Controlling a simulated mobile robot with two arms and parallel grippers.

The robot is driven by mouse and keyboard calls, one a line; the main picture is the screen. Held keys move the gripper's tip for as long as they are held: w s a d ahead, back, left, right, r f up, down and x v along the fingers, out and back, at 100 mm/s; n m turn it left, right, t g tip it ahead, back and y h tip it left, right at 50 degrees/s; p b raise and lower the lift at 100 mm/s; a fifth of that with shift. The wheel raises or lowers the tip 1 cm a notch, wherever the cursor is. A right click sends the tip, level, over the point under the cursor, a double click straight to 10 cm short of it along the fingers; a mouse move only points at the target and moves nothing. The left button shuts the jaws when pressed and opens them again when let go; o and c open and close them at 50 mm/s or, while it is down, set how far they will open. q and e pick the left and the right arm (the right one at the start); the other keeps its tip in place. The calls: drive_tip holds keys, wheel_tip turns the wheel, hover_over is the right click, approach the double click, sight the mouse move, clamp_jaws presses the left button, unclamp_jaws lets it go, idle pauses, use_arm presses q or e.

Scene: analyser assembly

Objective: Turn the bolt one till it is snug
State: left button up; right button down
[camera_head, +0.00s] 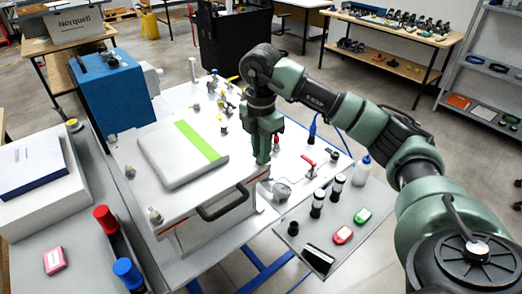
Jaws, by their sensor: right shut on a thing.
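My right gripper (263,158) points down at the right corner of the white analyser housing (235,183). It is shut at the spot where a corner bolt sits, and its fingers hide that bolt. Similar small bolts show at other corners: a front bolt (155,215), a left bolt (112,141) and a back bolt (223,128). I cannot read which is numbered one, or see how deep the held bolt sits. A grey panel with a green stripe (200,140) lies on top of the housing. My left gripper is not in view.
A blue box (110,92) stands behind left. A black handle (225,205) juts from the front of the housing. A white bottle (362,170) stands beyond.

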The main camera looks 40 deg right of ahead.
drive_tip(key=shift+r, duration=0.1)
idle(0.4)
drive_tip(key=c, duration=1.3)
unclamp_jaws()
wheel_tip(320, 180, up, 8)
drive_tip(key=shift+f, duration=0.1)
